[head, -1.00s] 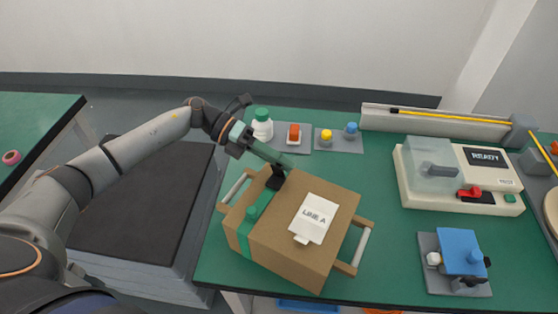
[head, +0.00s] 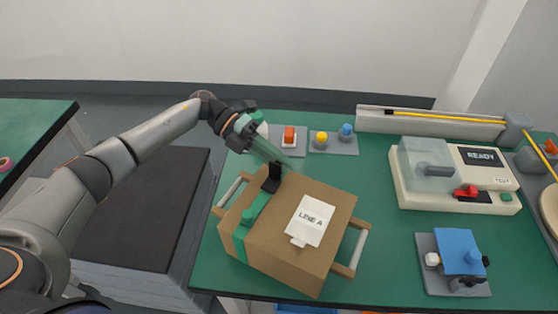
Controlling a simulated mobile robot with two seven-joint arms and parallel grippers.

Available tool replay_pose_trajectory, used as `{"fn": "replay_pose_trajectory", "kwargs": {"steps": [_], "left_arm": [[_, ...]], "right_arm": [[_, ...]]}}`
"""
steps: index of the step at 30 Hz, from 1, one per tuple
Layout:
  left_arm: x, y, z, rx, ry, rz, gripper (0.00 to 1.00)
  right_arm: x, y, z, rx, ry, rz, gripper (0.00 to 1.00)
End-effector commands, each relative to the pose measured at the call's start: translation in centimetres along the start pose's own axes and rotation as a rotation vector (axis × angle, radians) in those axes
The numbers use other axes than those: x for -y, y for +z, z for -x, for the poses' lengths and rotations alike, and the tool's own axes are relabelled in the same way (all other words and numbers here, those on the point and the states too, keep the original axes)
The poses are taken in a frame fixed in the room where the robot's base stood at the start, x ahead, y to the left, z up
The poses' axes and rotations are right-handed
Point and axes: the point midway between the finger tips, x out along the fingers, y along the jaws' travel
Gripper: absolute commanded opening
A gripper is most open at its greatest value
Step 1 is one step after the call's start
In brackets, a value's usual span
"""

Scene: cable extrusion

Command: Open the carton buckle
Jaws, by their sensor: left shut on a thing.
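The brown carton (head: 275,250) sits on the green table, with a green strap (head: 240,240) around its left part and a white label reading LINE A (head: 310,220) on top. A green block (head: 256,207) is on the strap. The black buckle piece (head: 271,178) stands up from the carton's top at the far end of the strap. My left gripper (head: 282,160) reaches in from the upper left, its pale, see-through green fingers shut at the top of the black piece. The exact contact is hard to make out. My right gripper is not in view.
On the right are a READY machine (head: 455,190) and a blue fixture (head: 460,253). Table between is clear.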

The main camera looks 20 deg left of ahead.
Motion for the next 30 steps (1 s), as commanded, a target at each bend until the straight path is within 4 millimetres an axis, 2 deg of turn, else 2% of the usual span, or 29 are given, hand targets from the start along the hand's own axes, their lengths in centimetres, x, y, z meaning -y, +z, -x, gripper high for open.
{"fn": "replay_pose_trajectory", "kwargs": {"steps": [6, 7, 15, 24, 26, 30], "left_arm": [[0.0, 0.0, 0.0, 0.0, 0.0, -0.001, 0.0], [0.0, 0.0, 0.0, 0.0, 0.0, -0.001, 0.24], [0.0, 0.0, 0.0, 0.0, 0.0, -0.001, 0.52], [-0.1, 0.0, 0.3, 0.001, 0.0, -0.001, 0.52], [-0.1, 0.1, 0.9, 0.002, 0.001, -0.001, 0.52], [-0.2, 0.1, 3.3, 0.005, 0.002, -0.001, 0.52]], "right_arm": [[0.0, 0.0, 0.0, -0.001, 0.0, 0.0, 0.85], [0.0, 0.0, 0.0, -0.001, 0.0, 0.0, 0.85], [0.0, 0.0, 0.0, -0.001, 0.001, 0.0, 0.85], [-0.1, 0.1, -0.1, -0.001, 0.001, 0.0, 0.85], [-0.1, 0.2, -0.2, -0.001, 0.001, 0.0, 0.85], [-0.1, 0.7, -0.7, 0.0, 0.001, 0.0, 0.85]]}}
